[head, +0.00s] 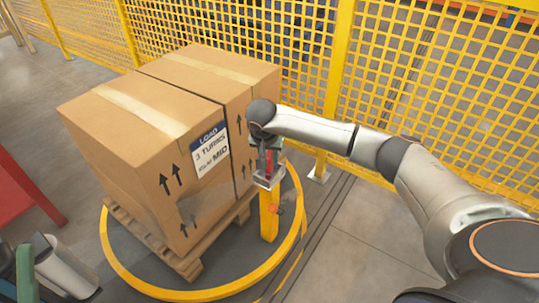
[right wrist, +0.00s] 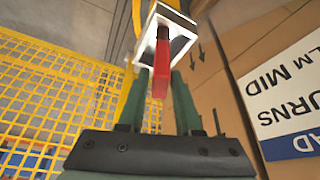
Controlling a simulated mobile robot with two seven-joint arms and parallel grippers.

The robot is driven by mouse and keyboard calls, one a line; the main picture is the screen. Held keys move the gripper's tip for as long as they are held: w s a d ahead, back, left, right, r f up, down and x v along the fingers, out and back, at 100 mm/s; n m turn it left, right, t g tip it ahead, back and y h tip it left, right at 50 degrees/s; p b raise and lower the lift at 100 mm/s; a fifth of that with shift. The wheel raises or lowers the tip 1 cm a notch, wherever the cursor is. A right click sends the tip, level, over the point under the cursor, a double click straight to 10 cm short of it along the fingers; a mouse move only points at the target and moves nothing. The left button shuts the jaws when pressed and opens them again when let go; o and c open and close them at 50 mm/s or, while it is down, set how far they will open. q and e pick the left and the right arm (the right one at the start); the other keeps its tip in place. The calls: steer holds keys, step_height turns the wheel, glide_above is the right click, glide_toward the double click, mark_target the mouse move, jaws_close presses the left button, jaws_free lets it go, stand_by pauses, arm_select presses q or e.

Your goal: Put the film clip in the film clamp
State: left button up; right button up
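The film clip is a slim red piece (right wrist: 160,70) between the dark green fingers of my right gripper (right wrist: 161,80). The film clamp is a pale, box-like frame (right wrist: 180,46). In the right wrist view the clip's far end overlaps the clamp's opening; I cannot tell how deep it sits. In the head view the right gripper (head: 267,160) points down at the clamp (head: 268,182), on top of a short yellow post.
Large cardboard boxes (head: 145,150) with a load label (head: 210,150) stand on a wooden pallet (head: 187,265) close left of the post (head: 269,218). A yellow ring (head: 170,294) surrounds it on the floor. Yellow mesh fence (head: 440,85) runs behind. A red object (head: 22,190) is at left.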

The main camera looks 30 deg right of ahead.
steer(key=shift+o, duration=1.3)
steer(key=shift+r, duration=0.1)
